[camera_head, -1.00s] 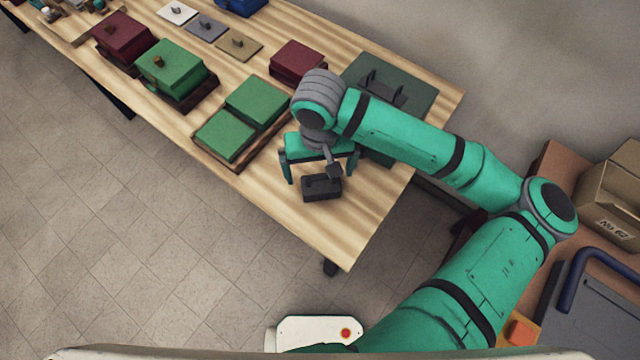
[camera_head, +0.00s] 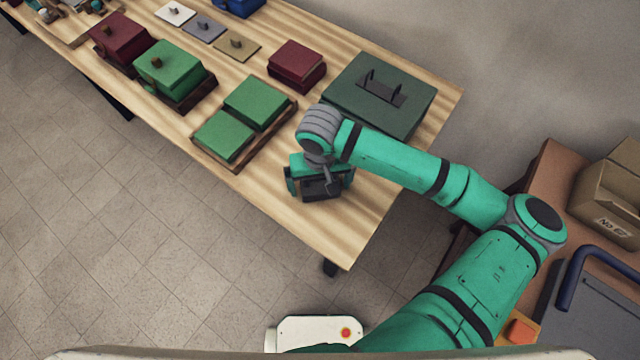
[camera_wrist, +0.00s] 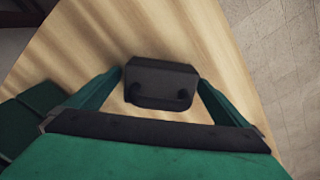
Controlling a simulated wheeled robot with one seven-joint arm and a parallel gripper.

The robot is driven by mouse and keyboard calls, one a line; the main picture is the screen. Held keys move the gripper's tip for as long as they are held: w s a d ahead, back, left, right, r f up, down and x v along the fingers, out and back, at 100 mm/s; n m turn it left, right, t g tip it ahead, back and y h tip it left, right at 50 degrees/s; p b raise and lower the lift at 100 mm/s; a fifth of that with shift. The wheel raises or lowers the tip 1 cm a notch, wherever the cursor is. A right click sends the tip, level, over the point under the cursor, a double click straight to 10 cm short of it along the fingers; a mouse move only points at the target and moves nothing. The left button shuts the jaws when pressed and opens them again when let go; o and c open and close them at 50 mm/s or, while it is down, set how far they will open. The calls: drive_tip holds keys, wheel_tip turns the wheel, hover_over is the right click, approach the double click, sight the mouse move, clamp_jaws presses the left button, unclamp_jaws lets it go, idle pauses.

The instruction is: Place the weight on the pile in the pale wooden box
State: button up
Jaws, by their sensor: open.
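The weight, a dark block with a handle (camera_head: 322,190), stands on the table near its front right corner. The wrist view shows it upright in the middle (camera_wrist: 160,80), with its handle toward the lower side of the picture. My gripper (camera_head: 319,180) is open, with one finger on each side of the weight. The wrist view shows gaps between the fingers and the block. A green pile with a knob (camera_head: 168,66) and a dark red pile with a knob (camera_head: 120,38) stand in brown holders on the left. I cannot tell which container is the pale wooden box.
A brown tray (camera_head: 240,168) holds two green piles. Behind stand a dark red stack (camera_head: 297,63) and a large dark green block with a handle (camera_head: 410,85). Small white (camera_head: 175,15), grey and tan plates lie along the back. The table's front right corner is bare.

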drive_tip(key=shift+r, duration=0.1)
drive_tip(key=c, duration=2.2)
drive_tip(key=shift+r, duration=0.55)
wheel_tip(320, 180, up, 2)
drive_tip(key=shift+a+r, duration=0.15)
drive_tip(key=s+a+r, duration=0.1)
drive_tip(key=a+r, duration=0.2)
drive_tip(key=a, duration=0.1)
drive_tip(key=s+a+r, duration=0.1)
drive_tip(key=a+r, duration=0.2)
drive_tip(key=a, duration=0.1)
drive_tip(key=s+a+r, duration=0.2)
drive_tip(key=a+r, duration=0.1)
drive_tip(key=a, duration=0.2)
drive_tip(key=shift+s+r, duration=0.1)
drive_tip(key=shift+r, duration=0.15)
